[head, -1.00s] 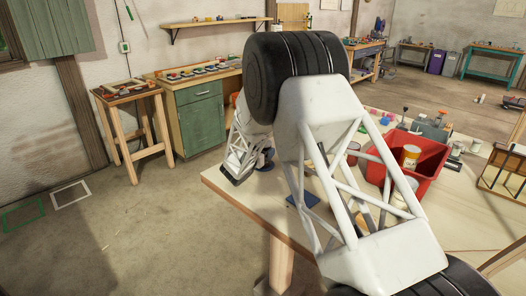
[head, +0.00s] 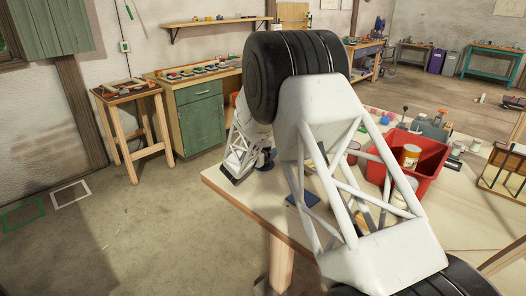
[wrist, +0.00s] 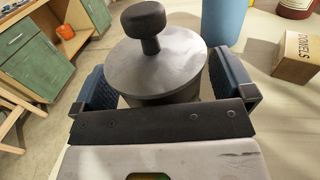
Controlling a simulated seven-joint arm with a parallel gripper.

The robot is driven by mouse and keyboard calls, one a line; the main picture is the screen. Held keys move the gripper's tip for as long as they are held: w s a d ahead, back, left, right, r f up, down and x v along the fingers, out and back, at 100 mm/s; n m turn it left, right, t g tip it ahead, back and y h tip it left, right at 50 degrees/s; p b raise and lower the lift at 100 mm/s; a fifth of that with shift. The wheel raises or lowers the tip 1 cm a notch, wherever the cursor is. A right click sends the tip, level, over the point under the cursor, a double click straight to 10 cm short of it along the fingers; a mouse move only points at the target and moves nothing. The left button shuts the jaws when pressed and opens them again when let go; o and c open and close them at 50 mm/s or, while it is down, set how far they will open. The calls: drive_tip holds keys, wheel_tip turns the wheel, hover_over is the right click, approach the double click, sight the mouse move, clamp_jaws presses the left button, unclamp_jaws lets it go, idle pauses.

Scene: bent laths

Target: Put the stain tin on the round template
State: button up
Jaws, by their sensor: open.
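My gripper (wrist: 166,88) is open in the wrist view, its two blue-padded fingers on either side of a grey round lidded pot (wrist: 158,62) with a black knob on top. The pot stands upright between the fingers; I cannot tell whether they touch it. In the head view my gripper is at the table's far left corner, mostly hidden by my arm. A white tin with an orange-yellow label (head: 410,156) stands in a red crate; I cannot tell whether it is the stain tin. I cannot make out the round template.
The red crate (head: 437,158) stands on the pale worktable (head: 245,199). A flat blue piece (head: 308,199) lies near the table's front edge. Beyond the pot are a blue cylinder (wrist: 229,20), a dowels box (wrist: 297,58) and a red-brown container (wrist: 297,8).

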drive_tip(key=v, duration=1.2)
drive_tip(key=shift+r, duration=0.1)
idle(0.6)
drive_tip(key=shift+d+r, duration=0.15)
drive_tip(key=shift+d, duration=0.1)
drive_tip(key=s+d+r+m+g, duration=0.6)
drive_tip(key=s+d+r+m, duration=0.2)
drive_tip(key=s+d, duration=0.35)
drive_tip(key=s+d+r+m+g, duration=0.5)
drive_tip(key=s+d+r+m, duration=0.2)
drive_tip(key=s+d, duration=0.45)
drive_tip(key=s+r+m+y, duration=0.1)
drive_tip(key=s+m+y, duration=0.4)
drive_tip(key=s, duration=1.1)
drive_tip(key=s+r+m+g+y, duration=0.1)
drive_tip(key=s+m+y, duration=0.4)
drive_tip(key=s+m, duration=0.4)
drive_tip(key=s, duration=0.7)
drive_tip(key=shift+d+r, duration=0.2)
drive_tip(key=shift+r, duration=0.1)
